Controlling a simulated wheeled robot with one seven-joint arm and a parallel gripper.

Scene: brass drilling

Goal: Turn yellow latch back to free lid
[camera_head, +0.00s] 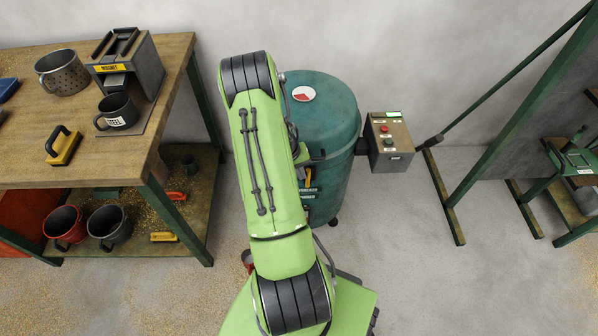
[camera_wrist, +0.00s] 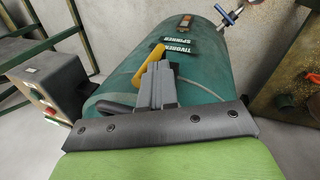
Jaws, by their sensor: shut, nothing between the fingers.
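The teal drum (camera_head: 335,110) stands upright against the back wall, with its domed lid on. The yellow latch (camera_wrist: 150,62) shows on the drum's side in the wrist view, slanted beside the tip of my gripper. Only a small orange-yellow bit of it (camera_head: 308,178) shows in the head view, beside my arm. My gripper (camera_wrist: 156,72) is shut with nothing between its fingers, right at the latch. I cannot tell whether the fingers touch it. In the head view my green arm hides most of the gripper and the drum's left side.
A control box (camera_head: 388,145) with a green display and buttons juts out to the drum's right. A wooden workbench (camera_head: 60,150) with mugs and a dispenser fills the left. A green metal frame (camera_head: 490,140) stands at right. Floor between the drum and frame is clear.

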